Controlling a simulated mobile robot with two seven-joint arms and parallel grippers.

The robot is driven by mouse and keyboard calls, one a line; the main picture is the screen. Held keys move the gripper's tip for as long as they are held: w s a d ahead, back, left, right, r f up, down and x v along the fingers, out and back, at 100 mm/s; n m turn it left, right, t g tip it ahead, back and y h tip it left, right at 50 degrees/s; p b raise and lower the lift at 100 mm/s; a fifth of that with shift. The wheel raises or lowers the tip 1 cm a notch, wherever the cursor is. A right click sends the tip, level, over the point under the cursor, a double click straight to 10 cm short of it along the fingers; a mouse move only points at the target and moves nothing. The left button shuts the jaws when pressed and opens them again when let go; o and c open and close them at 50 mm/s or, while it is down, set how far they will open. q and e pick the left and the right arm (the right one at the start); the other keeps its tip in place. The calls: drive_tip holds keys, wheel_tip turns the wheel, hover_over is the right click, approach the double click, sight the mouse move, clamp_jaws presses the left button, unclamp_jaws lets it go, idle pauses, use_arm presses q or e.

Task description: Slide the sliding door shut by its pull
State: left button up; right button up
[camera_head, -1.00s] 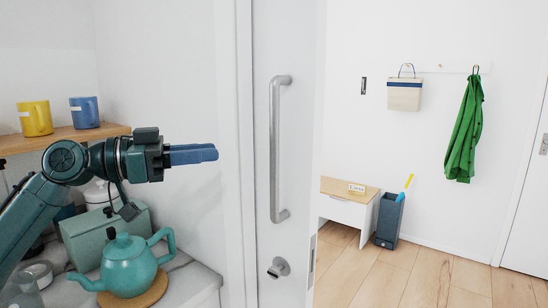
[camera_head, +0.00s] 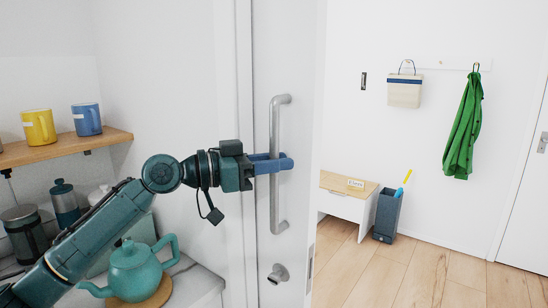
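The white sliding door (camera_head: 298,210) stands upright in the middle of the view, with the open passage to its right. Its pull is a vertical grey bar (camera_head: 275,200) fixed to the door at top and bottom. My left gripper (camera_head: 283,164) is at the upper-middle part of the pull, its blue fingers pointing right. One finger crosses in front of the bar and hides a short piece of it; the other is partly hidden. I cannot tell whether the fingers are closed on the bar. My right gripper is not in view.
A teal teapot (camera_head: 132,272) stands on the counter below my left arm. A shelf (camera_head: 50,150) with yellow (camera_head: 39,127) and blue (camera_head: 86,119) mugs is at left. Beyond the doorway are a low drawer bench (camera_head: 343,205), a blue bin (camera_head: 387,215) and clear wooden floor.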

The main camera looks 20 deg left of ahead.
use_arm(q)
clamp_jaws()
drive_tip(key=shift+d, duration=0.1)
idle(0.5)
